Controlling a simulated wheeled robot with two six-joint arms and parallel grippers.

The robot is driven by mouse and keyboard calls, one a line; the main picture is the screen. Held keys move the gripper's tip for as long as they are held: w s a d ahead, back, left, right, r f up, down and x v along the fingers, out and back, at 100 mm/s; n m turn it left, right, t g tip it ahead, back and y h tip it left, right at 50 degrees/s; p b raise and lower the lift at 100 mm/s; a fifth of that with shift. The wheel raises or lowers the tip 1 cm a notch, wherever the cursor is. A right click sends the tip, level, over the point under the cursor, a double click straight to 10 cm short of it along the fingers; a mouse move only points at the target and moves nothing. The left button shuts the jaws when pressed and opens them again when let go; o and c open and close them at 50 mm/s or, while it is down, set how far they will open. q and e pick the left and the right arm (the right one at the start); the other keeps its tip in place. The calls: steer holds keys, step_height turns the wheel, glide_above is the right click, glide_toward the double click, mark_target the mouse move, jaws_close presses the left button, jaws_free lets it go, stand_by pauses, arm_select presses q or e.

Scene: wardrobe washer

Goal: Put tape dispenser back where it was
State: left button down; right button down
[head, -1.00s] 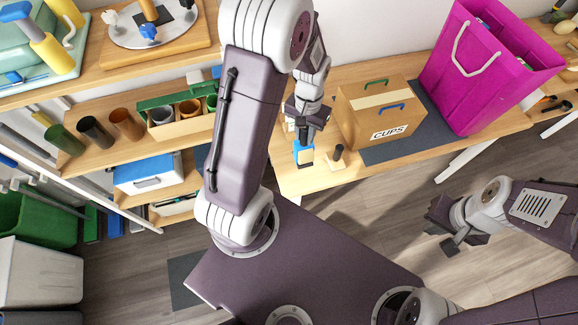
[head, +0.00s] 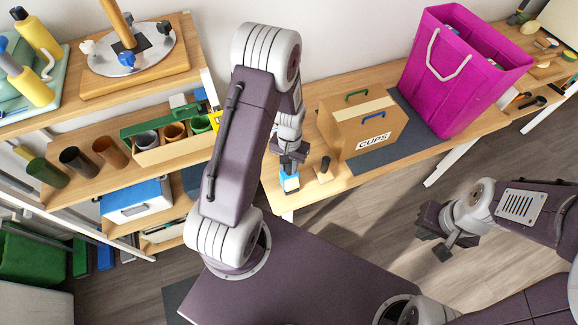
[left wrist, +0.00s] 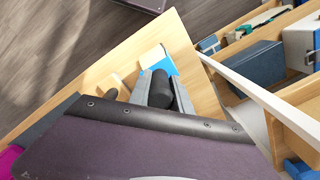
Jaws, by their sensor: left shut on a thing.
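My left gripper (head: 290,160) hangs over the left end of the wooden table, in front of the wall. It is shut on a blue and white object with a black handle, which I take to be the tape dispenser (head: 289,182). In the left wrist view the black handle (left wrist: 161,92) sits between the grey fingers, with the blue and white part of the tape dispenser beyond it. I cannot tell whether it touches the tabletop. My right gripper (head: 437,232) is open and empty over the floor, at the right.
A small wooden block with a black knob (head: 325,164) stands just right of the held object. Farther right are the CUPS box (head: 362,130), a dark mat (head: 408,128) and a magenta bag (head: 450,75). A shelf (head: 92,170) with cups stands left. The table's front-left corner is bare.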

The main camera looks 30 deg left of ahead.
arm_select(q)
steer(key=shift+w+f, duration=0.15)
steer(key=shift+f, duration=0.15)
steer(key=shift+f, duration=0.15)
steer(key=c, duration=1.2)
jaws_free()
